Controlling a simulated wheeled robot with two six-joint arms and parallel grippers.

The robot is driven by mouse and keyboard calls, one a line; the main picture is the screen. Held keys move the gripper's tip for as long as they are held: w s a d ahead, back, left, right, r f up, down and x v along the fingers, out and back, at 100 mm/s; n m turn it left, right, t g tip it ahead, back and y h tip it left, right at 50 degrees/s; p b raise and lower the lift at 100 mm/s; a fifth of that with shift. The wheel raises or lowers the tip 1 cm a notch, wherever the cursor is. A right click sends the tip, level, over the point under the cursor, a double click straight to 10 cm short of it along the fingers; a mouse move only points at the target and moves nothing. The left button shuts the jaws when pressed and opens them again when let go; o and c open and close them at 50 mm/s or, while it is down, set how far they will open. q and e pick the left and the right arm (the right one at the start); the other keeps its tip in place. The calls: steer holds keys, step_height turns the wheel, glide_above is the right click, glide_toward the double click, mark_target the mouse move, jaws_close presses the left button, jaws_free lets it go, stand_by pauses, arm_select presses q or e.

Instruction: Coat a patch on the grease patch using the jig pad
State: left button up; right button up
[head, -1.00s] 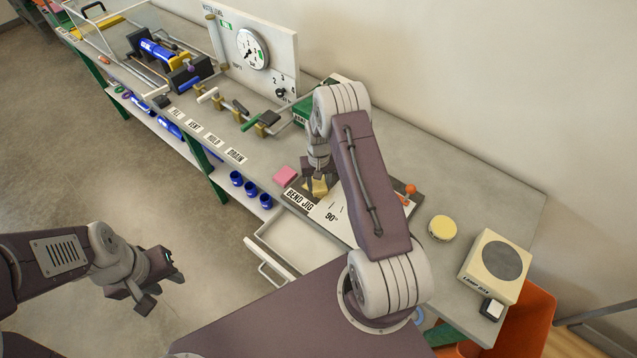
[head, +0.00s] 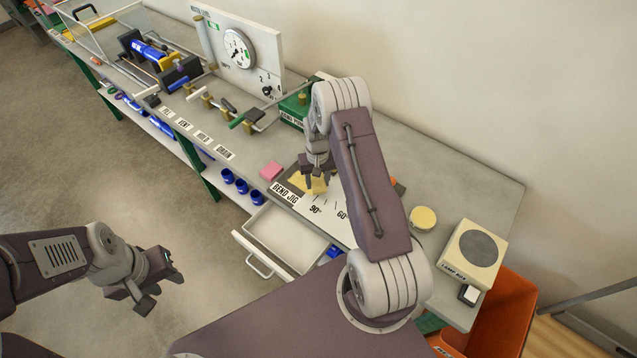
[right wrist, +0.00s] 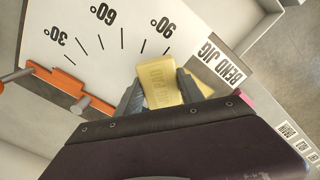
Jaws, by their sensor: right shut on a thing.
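My right gripper (head: 316,185) is shut on the jig pad, a yellow block with lettering that shows between its fingers in the right wrist view (right wrist: 157,82). The pad is over the corner of the bend jig (right wrist: 110,35) near its 90° mark. I cannot tell whether it touches the surface. A tan-yellow area (right wrist: 203,84) shows beside the pad, past one finger; it may be the grease patch, but it is partly hidden. My left gripper (head: 158,283) hangs over the floor at left, away from the cart, with its fingers apart and nothing between them.
A pink block (head: 271,170) lies left of the bend jig. An open drawer (head: 262,262) juts out in front. A round yellow pad (head: 422,218) and the lamp box (head: 472,250) stand at right. Valves and a gauge panel (head: 240,50) are farther back.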

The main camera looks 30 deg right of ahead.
steer(key=shift+w+a+r+p, duration=0.15)
steer(key=shift+r+p, duration=0.4)
steer(key=shift+r, duration=0.4)
steer(key=shift+r+p, duration=0.95)
steer(key=shift+r, duration=0.5)
